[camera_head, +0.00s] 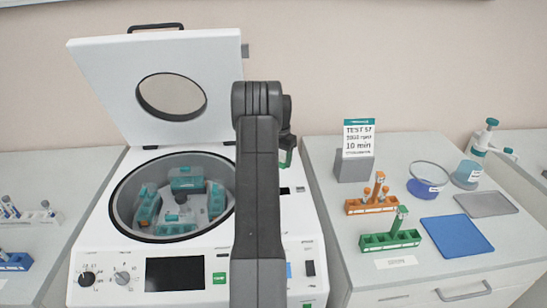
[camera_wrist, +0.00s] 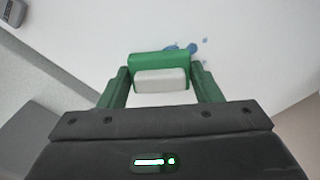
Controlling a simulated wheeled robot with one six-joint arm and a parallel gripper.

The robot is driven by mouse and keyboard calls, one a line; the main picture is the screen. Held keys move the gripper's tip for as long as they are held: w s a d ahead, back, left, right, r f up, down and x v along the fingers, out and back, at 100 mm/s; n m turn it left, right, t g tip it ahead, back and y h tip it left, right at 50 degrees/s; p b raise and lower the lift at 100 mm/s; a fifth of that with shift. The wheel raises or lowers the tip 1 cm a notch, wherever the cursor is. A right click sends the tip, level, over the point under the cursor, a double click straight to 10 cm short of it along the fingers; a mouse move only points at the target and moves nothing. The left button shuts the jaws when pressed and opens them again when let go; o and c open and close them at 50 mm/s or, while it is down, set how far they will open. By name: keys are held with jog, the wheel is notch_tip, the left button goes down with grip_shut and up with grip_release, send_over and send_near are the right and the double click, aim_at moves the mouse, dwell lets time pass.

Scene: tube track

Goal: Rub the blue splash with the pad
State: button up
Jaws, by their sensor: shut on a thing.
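The pad, a block with a green part and a pale grey-white part, (camera_wrist: 160,63) is held between the two green fingers of my gripper (camera_wrist: 162,80) in the wrist view. The blue splash (camera_wrist: 196,48) shows as several blue spots on a white surface just beyond the pad. The pad hides part of it, and I cannot tell whether they touch. In the head view my gripper (camera_head: 286,152) is mostly behind my arm, over the right side of the centrifuge; the splash is not seen there.
The white centrifuge (camera_head: 190,245) has its lid (camera_head: 215,75) raised and its bowl open, left of my arm. The right bench holds an orange rack (camera_head: 370,207), a green rack (camera_head: 390,241), a blue mat (camera_head: 458,236), a grey mat (camera_head: 487,204) and a bowl (camera_head: 428,178).

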jog(key=shift+s+d+f+p, duration=0.1)
jog(key=shift+d+p, duration=0.25)
jog(key=shift+d, duration=1.55)
jog(key=shift+s, duration=0.1)
jog(key=shift+a, duration=5.05)
jog(key=shift+d, duration=0.15)
jog(key=shift+d+p, duration=0.7)
jog(key=shift+d, duration=4.25)
jog(key=shift+r, duration=0.2)
